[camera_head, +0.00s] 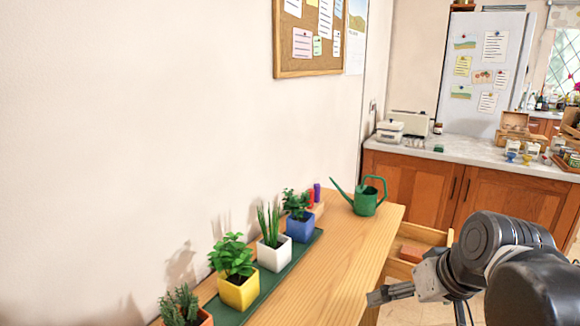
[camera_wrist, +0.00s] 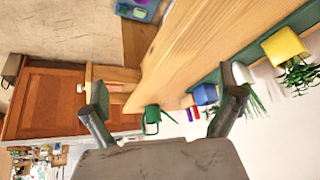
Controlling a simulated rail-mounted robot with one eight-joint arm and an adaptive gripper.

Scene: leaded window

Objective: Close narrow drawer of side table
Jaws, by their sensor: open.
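The wooden side table (camera_head: 345,255) runs along the wall. A drawer (camera_head: 432,234) stands pulled out from its right side near the far end, with a reddish-brown block (camera_head: 411,254) inside. The drawer also shows in the wrist view (camera_wrist: 115,73) as pale wood jutting from the table edge, partly behind a finger. My gripper (camera_head: 388,293) is at the table's right edge, nearer the camera than the drawer. In the wrist view its two fingers (camera_wrist: 165,105) are spread wide with nothing between them. I cannot tell whether a finger touches the table.
Potted plants stand in a row on a green runner (camera_head: 268,276) on the table. A green watering can (camera_head: 368,196) stands at its far end, beside small red and purple items (camera_head: 314,196). A wooden cabinet with a pale counter (camera_head: 470,158) stands behind.

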